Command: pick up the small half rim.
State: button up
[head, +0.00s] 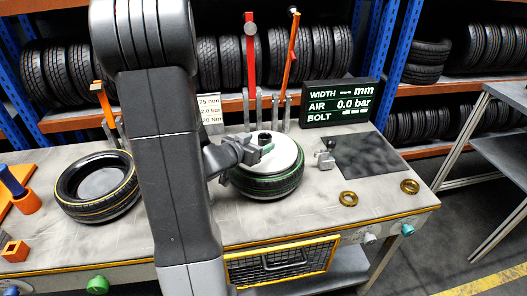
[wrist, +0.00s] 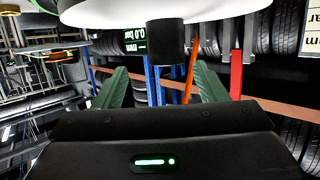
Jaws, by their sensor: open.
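A pale round half rim (head: 284,152) lies on top of the green-striped tyre (head: 268,187) in the middle of the bench. A short black knob (head: 265,139) stands up from it. My gripper (head: 262,151) is low beside the knob, over the rim's left part. In the wrist view my gripper (wrist: 162,74) has its green fingers apart, with nothing held between them. There the black knob (wrist: 165,42) lines up with the gap, and the pale rim (wrist: 130,12) fills the top. I cannot tell whether the fingers reach around the knob. My arm hides part of the bench.
A yellow-striped tyre (head: 70,208) with a grey disc inside lies at the left. Upright red (head: 250,60) and orange (head: 291,60) tools stand behind, beside the display (head: 340,103). Two brass rings (head: 348,199) and a dark mat (head: 365,155) lie at the right.

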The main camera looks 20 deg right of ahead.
aim_at(268, 135)
jog(key=shift+w+d+f, duration=0.2)
jog(key=shift+w+d, duration=0.4)
jog(key=shift+w, duration=0.3)
jog(key=shift+p+x, duration=0.4)
jog(key=shift+x, duration=2.35)
jog(key=shift+r, duration=0.1)
grip_shut()
